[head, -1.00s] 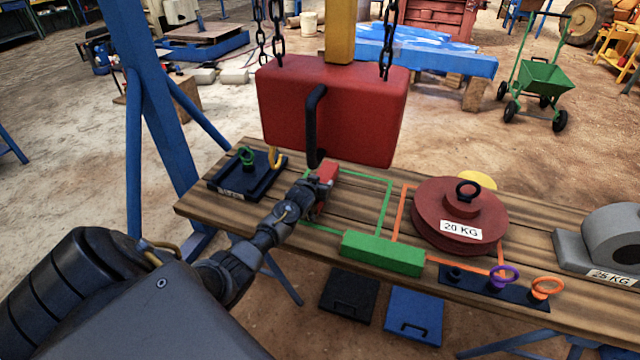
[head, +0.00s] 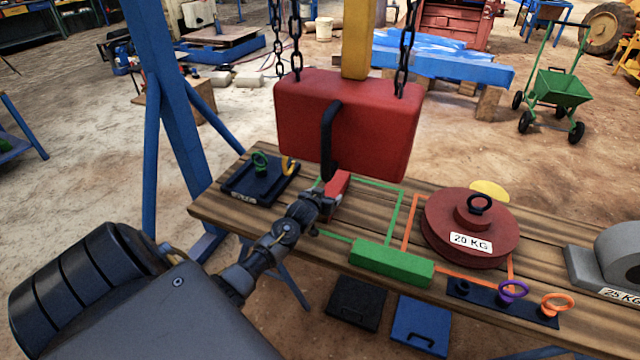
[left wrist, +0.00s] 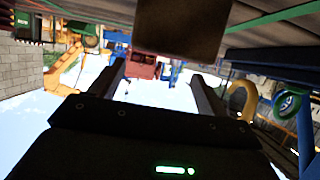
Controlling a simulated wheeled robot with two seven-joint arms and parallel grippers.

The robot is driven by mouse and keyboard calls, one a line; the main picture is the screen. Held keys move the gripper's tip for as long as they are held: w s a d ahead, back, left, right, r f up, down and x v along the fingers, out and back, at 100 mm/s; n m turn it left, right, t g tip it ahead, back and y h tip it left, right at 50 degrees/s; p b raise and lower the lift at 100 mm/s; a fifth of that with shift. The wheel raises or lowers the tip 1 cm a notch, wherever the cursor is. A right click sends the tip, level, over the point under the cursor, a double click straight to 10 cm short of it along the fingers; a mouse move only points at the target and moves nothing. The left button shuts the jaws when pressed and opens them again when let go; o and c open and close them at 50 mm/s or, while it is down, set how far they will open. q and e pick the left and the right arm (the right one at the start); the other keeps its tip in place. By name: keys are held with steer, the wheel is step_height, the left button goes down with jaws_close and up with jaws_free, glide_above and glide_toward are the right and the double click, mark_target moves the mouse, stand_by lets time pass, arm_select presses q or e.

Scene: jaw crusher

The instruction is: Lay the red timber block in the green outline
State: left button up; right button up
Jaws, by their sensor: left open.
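The red timber block (head: 339,184) lies on the wooden bench at the left part of the green outline (head: 398,215); its near end is partly hidden by my gripper. I cannot tell whether all of it is inside the lines. My left gripper (head: 324,202) is open, at the block's near end and low over the bench. In the left wrist view the two fingers (left wrist: 158,85) stand apart with nothing between them. A dark brown face, apparently the block (left wrist: 183,27), shows beyond them in that upside-down view. My right gripper is not in view.
A big red weight (head: 347,125) hangs on chains just above and behind the block. A green bar (head: 391,262) lies at the outline's front. A 20 KG disc (head: 470,225) stands right, in an orange outline. A dark tray (head: 262,182) stands left.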

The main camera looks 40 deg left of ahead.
arm_select(q)
steer(key=v, duration=0.5)
steer(key=shift+s+d+r+p, duration=0.1)
steer(key=shift+s+d+p, duration=0.05)
steer(key=shift+s+p, duration=0.2)
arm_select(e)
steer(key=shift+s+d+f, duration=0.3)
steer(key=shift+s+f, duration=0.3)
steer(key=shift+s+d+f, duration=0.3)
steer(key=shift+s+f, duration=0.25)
